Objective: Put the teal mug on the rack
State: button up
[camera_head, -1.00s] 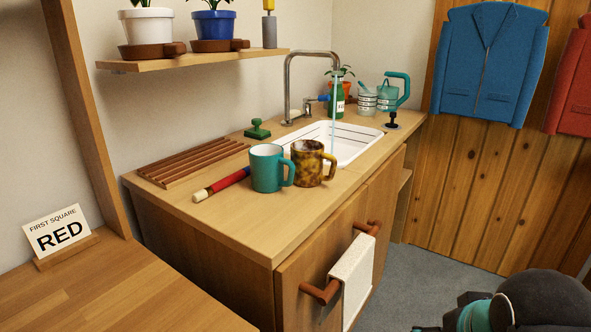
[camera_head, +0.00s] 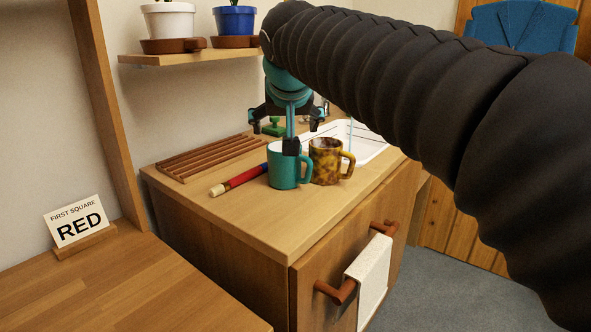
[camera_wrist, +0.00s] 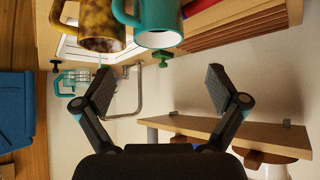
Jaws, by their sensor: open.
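The teal mug (camera_head: 284,172) stands upright on the wooden counter, its handle to the right, close beside the brown speckled mug (camera_head: 326,165). The slatted wooden rack (camera_head: 210,157) lies empty on the counter to the left, behind the mug. My gripper (camera_head: 289,128) is open and empty, at or just above the mug's rim in the head view; I cannot tell whether it touches. In the wrist view the teal mug (camera_wrist: 158,20) is at the top, beyond my open fingers (camera_wrist: 160,88), and the rack (camera_wrist: 235,25) is to its right.
A red and blue stick with a pale end (camera_head: 237,181) lies between mug and rack. A green stamp-like object (camera_head: 273,127) and the sink (camera_head: 368,146) are behind. A shelf with pots (camera_head: 185,58) hangs above the rack. The front-left counter is clear.

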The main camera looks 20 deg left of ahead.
aim_at(292, 168)
jog(key=x, duration=1.3)
jog(key=shift+w+d+f, duration=0.15)
jog(key=shift+w+f, duration=0.05)
jog(key=shift+f, duration=0.05)
jog(key=c, duration=1.1)
jog(key=shift+r, duration=0.2)
jog(key=shift+c, duration=0.9)
